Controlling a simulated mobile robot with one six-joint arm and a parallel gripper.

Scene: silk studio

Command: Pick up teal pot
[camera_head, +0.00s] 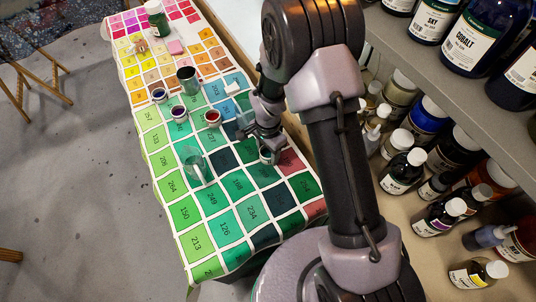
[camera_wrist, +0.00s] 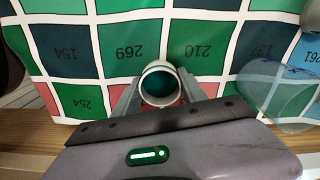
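The teal pot (camera_wrist: 159,86) is a small white-rimmed pot with teal paint inside. In the wrist view it sits between the two fingers of my gripper (camera_wrist: 160,92), one close on each side. I cannot tell whether the fingers press on it. In the head view the pot (camera_head: 268,156) is upright on the numbered colour-chart cloth (camera_head: 236,226), near its right edge, with my gripper (camera_head: 264,144) right over it. My arm hides part of that area.
A clear glass (camera_head: 194,166) stands left of my gripper; it also shows in the wrist view (camera_wrist: 280,92). A red pot (camera_head: 212,118), dark pots (camera_head: 179,114), a dark cup (camera_head: 187,80) and a white block (camera_head: 232,89) stand farther back. Shelves of bottles (camera_head: 402,172) line the right.

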